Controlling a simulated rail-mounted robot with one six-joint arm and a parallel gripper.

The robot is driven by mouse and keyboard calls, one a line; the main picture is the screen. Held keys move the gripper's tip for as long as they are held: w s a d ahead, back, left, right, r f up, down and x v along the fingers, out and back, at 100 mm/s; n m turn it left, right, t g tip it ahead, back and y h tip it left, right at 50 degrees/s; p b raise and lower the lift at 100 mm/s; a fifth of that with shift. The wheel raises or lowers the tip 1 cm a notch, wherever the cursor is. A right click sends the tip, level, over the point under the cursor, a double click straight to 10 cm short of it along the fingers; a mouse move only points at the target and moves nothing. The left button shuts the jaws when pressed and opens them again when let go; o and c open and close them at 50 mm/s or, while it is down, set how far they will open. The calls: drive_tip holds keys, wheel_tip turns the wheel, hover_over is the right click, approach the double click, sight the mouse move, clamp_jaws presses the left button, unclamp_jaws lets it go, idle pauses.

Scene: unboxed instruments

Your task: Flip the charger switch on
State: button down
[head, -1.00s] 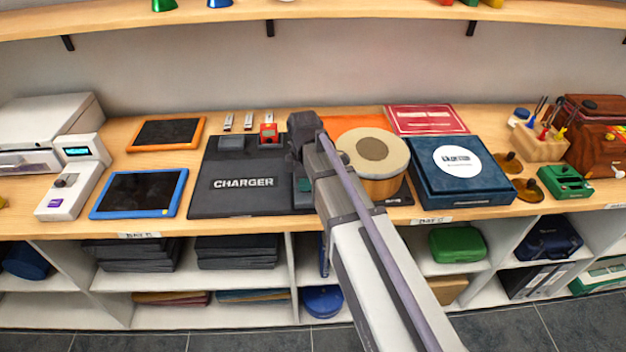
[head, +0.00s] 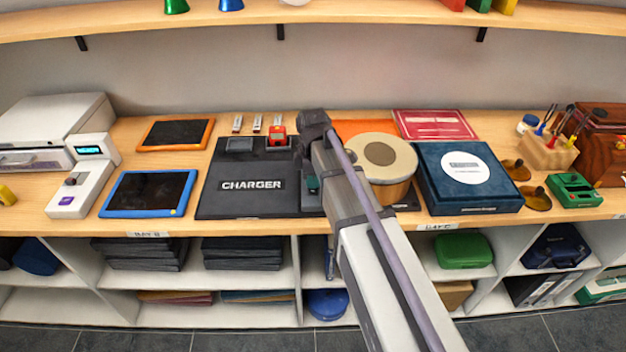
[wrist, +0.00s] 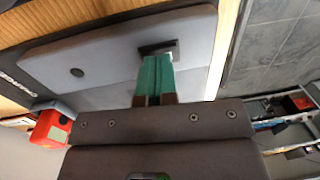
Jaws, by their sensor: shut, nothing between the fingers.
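The charger (head: 225,205) is a dark flat pad with white CHARGER lettering, lying on the wooden counter. My gripper (head: 312,185) is over its right part, partly hidden behind my arm in the head view. In the wrist view the charger (wrist: 110,55) is a grey slab with a small round dark spot. A dark rectangular recess with a pale part, which looks like the switch (wrist: 158,47), sits near its edge. The teal fingertips (wrist: 155,72) are shut, empty and right at this recess. I cannot tell whether they touch it, or the switch's position.
A red device (head: 277,136) stands at the charger's back edge; it also shows in the wrist view (wrist: 52,129). A round drum-like object (head: 383,175) and a blue box (head: 470,205) are to the right. A blue-framed tablet (head: 148,193) lies to the left.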

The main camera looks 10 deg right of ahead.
sight(313, 192)
wheel_tip(313, 192, up, 14)
drive_tip(key=s+p, duration=0.1)
drive_tip(key=p, duration=1.2)
drive_tip(key=shift+s+a+f, duration=0.15)
drive_tip(key=shift+s, duration=0.2)
drive_tip(key=s+d+f+m+b, duration=0.1)
drive_tip(key=s+f+m+b, duration=0.2)
drive_tip(key=s+m, duration=0.4)
drive_tip(key=s+d+f+m+t+b, duration=0.1)
drive_tip(key=s+f+m+b, duration=0.2)
drive_tip(key=s+m, duration=0.4)
drive_tip(key=shift+s+d+f+m, duration=0.2)
drive_tip(key=shift+f+m, duration=0.15)
drive_tip(key=shift+m, duration=0.55)
